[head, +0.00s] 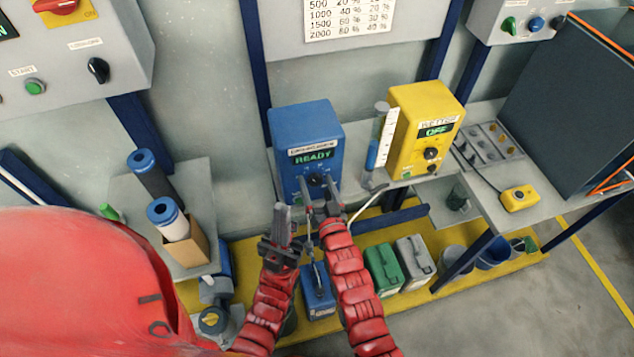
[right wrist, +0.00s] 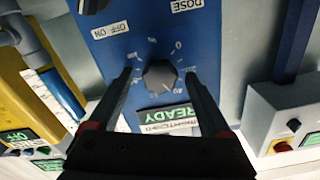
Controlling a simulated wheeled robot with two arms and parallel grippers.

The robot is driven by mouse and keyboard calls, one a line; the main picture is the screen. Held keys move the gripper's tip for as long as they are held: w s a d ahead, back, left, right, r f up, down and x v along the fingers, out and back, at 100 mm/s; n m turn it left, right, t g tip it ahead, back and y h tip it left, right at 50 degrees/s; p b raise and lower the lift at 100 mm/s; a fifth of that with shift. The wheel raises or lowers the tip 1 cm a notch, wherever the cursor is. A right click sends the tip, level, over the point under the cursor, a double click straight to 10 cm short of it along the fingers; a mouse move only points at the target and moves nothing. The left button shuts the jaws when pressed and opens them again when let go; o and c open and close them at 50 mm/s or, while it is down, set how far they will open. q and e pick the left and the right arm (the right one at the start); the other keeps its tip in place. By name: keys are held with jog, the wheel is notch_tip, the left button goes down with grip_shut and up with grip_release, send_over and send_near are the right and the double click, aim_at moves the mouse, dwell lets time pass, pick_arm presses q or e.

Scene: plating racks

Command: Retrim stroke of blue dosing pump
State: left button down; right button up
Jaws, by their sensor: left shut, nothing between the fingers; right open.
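The blue dosing pump (head: 300,125) stands on a grey shelf at the wall, its green display (head: 314,158) reading READY. It fills the right wrist view (right wrist: 215,45), turned upside down. Its dark dial knob (right wrist: 160,75) sits in a printed scale, with DOSE and OFF ON labels nearby. My right gripper (head: 320,192) is in front of the pump's lower face. In the right wrist view its open fingers (right wrist: 160,78) are on either side of the knob, with visible gaps. My left gripper (head: 283,212) is shut and empty, lower and left of the right one, apart from the pump.
A yellow pump (head: 409,120) reading OFF stands to the right, with a graduated cylinder (head: 382,135) between the pumps. Filter cartridges (head: 167,215) stand on the left shelf. Blue, green and grey jugs (head: 414,262) stand on the yellow floor platform below. A yellow pendant (head: 519,198) lies on the right bench.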

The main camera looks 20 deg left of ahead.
grip_shut()
jog(key=n+b, duration=0.1)
jog(key=b, duration=0.1)
jog(key=n+b, duration=0.1)
jog(key=b, duration=0.1)
jog(key=shift+f+n, duration=0.4)
jog(key=shift+r+n+b, duration=0.2)
jog(key=shift+n+b, duration=0.3)
jog(key=shift+n, duration=0.1)
jog(key=shift+r, duration=0.1)
grip_release()
